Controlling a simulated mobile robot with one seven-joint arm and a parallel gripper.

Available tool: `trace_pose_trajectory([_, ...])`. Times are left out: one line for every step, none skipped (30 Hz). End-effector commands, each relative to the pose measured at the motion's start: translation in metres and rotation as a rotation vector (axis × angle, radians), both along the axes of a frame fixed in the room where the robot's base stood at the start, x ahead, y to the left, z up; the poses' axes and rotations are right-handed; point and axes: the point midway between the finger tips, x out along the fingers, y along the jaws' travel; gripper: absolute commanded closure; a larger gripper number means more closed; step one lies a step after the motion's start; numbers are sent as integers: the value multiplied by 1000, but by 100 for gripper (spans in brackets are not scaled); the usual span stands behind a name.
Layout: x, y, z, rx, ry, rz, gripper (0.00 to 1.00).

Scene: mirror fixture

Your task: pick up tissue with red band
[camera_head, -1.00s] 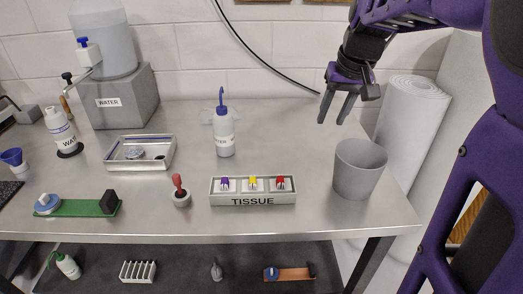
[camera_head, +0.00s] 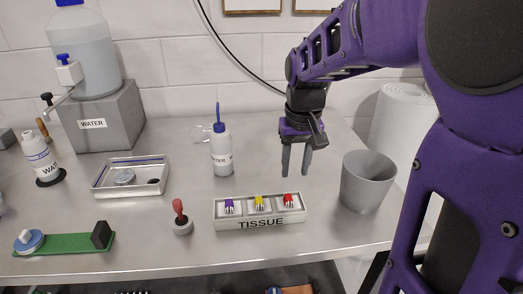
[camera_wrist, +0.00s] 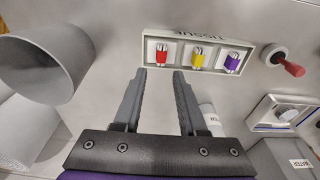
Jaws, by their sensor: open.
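The tissue with the red band (camera_head: 289,201) stands in the right compartment of the white tissue box (camera_head: 262,223) at the front of the table. In the wrist view the red-banded tissue (camera_wrist: 161,54) is the left one of the three. A yellow-banded tissue (camera_head: 260,203) is in the middle and a purple-banded one (camera_head: 229,207) is at the other end. My gripper (camera_head: 295,174) is open and empty, pointing down above the table just behind the red-banded tissue. In the wrist view its fingers (camera_wrist: 161,75) are apart, near the box's edge.
A grey bin (camera_head: 366,182) stands right of the tissue box. A water bottle (camera_head: 221,150) stands behind the box to the left. A red-handled tool (camera_head: 181,216) stands left of the box. A metal tray (camera_head: 131,177) lies further left. The table between bottle and gripper is clear.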

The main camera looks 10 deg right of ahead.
Motion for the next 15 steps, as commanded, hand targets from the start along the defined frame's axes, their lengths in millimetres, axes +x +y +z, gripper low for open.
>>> trace_pose_trajectory([1,0,-15,0,5,0,59])
trace_pose_trajectory([2,0,-21,0,4,0,59])
trace_pose_trajectory([2,0,-28,0,4,-1,59])
trace_pose_trajectory([3,0,-33,1,4,-1,59])
trace_pose_trajectory([4,0,-38,1,4,-1,59])
trace_pose_trajectory([5,0,-42,0,2,-1,59])
trace_pose_trajectory([5,0,-45,1,2,-1,59])
trace_pose_trajectory([6,0,-48,0,2,-1,59])
trace_pose_trajectory([6,0,-50,0,1,-1,59])
trace_pose_trajectory([6,0,-52,0,1,-1,59])
trace_pose_trajectory([7,0,-53,0,0,-1,59])
trace_pose_trajectory([7,0,-55,0,1,-1,59])
trace_pose_trajectory([8,0,-57,0,1,-1,59])
trace_pose_trajectory([8,1,-60,1,2,-1,59])
trace_pose_trajectory([10,1,-66,1,3,0,59])
